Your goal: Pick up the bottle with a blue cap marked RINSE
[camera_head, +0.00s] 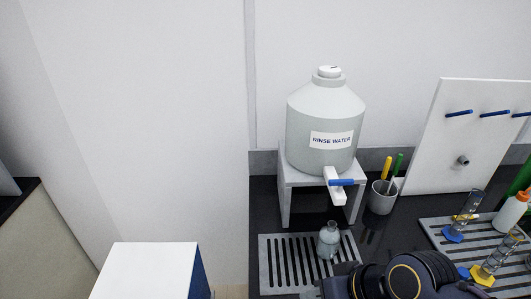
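I see no bottle with a blue cap marked RINSE. A large grey-white carboy (310,115) labelled RINSE WATER, with a white cap, stands on a white stand (298,178); its spigot has a blue handle (341,182). A small grey translucent bottle (328,240) stands upright on a slotted drip tray (268,268) below the spigot; no blue cap or marking shows on it. My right gripper (338,284) is at the bottom edge, just in front of the small bottle. Its fingers are mostly hidden, and I cannot tell whether they touch it. My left gripper is out of view.
A cup (381,201) with yellow and green pens stands right of the stand. A white peg board (455,130) leans at the back. A rack (440,236) at right holds cylinders and a white bottle with an orange cap (512,209). A white-topped box (148,268) is at lower left.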

